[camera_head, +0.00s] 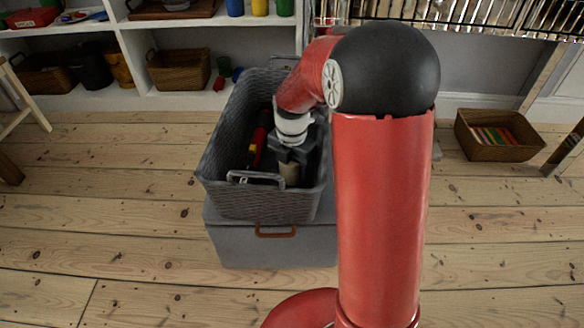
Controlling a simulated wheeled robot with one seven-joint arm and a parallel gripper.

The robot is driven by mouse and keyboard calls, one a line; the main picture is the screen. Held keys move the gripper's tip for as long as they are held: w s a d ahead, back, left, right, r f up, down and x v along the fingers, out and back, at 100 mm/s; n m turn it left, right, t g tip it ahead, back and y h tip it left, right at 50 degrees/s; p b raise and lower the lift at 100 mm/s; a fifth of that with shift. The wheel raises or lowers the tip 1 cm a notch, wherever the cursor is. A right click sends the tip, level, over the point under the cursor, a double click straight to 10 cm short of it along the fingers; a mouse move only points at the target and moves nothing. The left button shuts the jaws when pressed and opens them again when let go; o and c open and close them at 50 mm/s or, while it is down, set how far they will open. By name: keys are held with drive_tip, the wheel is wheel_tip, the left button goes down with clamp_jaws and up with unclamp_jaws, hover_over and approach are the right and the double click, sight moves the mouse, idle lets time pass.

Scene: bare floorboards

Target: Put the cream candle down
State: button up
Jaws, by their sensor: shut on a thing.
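The cream candle (289,173) is a small pale cylinder in the head view, partly covered by my gripper. My gripper (290,164) points down inside a grey woven basket (262,205) and is shut on the candle. The candle is within the basket's walls. I cannot tell whether its lower end touches the basket floor. The basket stands on a grey box with a brown handle (268,252).
A red item (258,146) lies in the basket, left of my gripper. White shelves with baskets (179,69) stand behind. A wicker basket (497,152) with coloured things sits on the floor at right. The floorboards (110,215) at left are clear.

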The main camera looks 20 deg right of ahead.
drive_tip(key=shift+f, duration=0.15)
drive_tip(key=o, duration=1.1)
wheel_tip(320, 180, up, 11)
drive_tip(key=p, duration=0.2)
drive_tip(key=shift+r+p, duration=0.2)
drive_tip(key=shift+p, duration=0.15)
drive_tip(key=shift+s+r, duration=0.15)
drive_tip(key=shift+r, duration=0.45)
drive_tip(key=s+r+m+t, duration=0.2)
drive_tip(key=s+r+m, duration=0.1)
drive_tip(key=s+m, duration=0.7)
drive_tip(key=s+a+r+m+t, duration=0.1)
drive_tip(key=s+r+m+t, duration=0.2)
drive_tip(key=s+m, duration=0.8)
drive_tip(key=m, duration=0.5)
drive_tip(key=shift+s+r+t, duration=0.3)
